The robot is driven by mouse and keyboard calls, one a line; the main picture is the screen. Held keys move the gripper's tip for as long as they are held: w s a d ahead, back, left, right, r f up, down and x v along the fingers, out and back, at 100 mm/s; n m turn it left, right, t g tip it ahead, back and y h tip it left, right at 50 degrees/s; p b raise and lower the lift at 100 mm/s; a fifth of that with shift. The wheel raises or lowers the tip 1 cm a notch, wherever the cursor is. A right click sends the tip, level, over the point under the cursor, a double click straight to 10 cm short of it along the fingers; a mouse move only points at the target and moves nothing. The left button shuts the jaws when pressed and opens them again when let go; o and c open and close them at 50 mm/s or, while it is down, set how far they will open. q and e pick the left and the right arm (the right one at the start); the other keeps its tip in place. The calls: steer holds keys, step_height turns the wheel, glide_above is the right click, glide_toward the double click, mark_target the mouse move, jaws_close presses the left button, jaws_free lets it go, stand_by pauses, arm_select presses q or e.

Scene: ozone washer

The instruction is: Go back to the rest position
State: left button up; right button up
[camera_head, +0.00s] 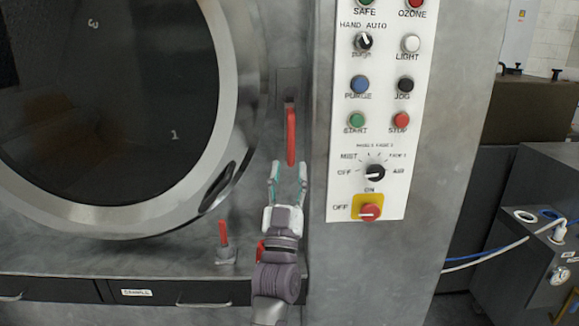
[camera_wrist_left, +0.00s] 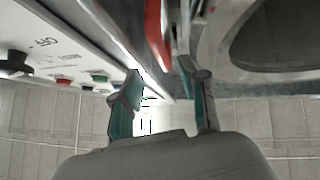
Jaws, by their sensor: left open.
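My left gripper (camera_head: 288,178) is open, its two fingers pointing up just below a red handle (camera_head: 291,137) on the washer front. In the left wrist view the open fingers (camera_wrist_left: 162,95) show with teal pads, and the red handle (camera_wrist_left: 158,35) is ahead of them, near the gap. I cannot tell whether the fingers touch it. Nothing is held between the fingertips that I can see. My right gripper is in neither view.
The washer's round door (camera_head: 215,60) fills the left. A second red handle (camera_head: 223,234) stands lower left of my gripper. A white control panel (camera_head: 340,190) with knobs and buttons is close on the right. Drawers (camera_head: 180,291) run below. Dark equipment (camera_head: 535,190) stands far right.

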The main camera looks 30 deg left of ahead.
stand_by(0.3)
arm_select(q)
steer(key=s+d+f+m+g+h, duration=0.2)
steer(key=s+f+g+h, duration=0.15)
steer(key=f, duration=0.55)
steer(key=s+d+f+m+g+h, duration=0.2)
steer(key=f+g+h, duration=0.15)
steer(key=f, duration=0.55)
steer(key=s+d+f+m+g+h, duration=0.2)
steer(key=s+d+f+g, duration=0.15)
steer(key=f, duration=0.55)
steer(key=s+d+f+g, duration=0.1)
steer(key=s+f+g, duration=0.5)
steer(key=s, duration=0.6)
steer(key=s+d+f+g, duration=0.1)
steer(key=s+f+g, duration=0.4)
steer(key=s+f, duration=0.45)
steer(key=s+f+g, duration=0.1)
steer(key=s+f, duration=0.2)
steer(key=f, duration=2)
steer(key=s+a+f+m+g, duration=0.1)
steer(key=s+a+f, duration=0.2)
steer(key=s+f, duration=1.3)
steer(key=shift+s+f+h, duration=0.15)
steer(key=shift+s+h, duration=0.15)
steer(key=shift+s, duration=0.05)
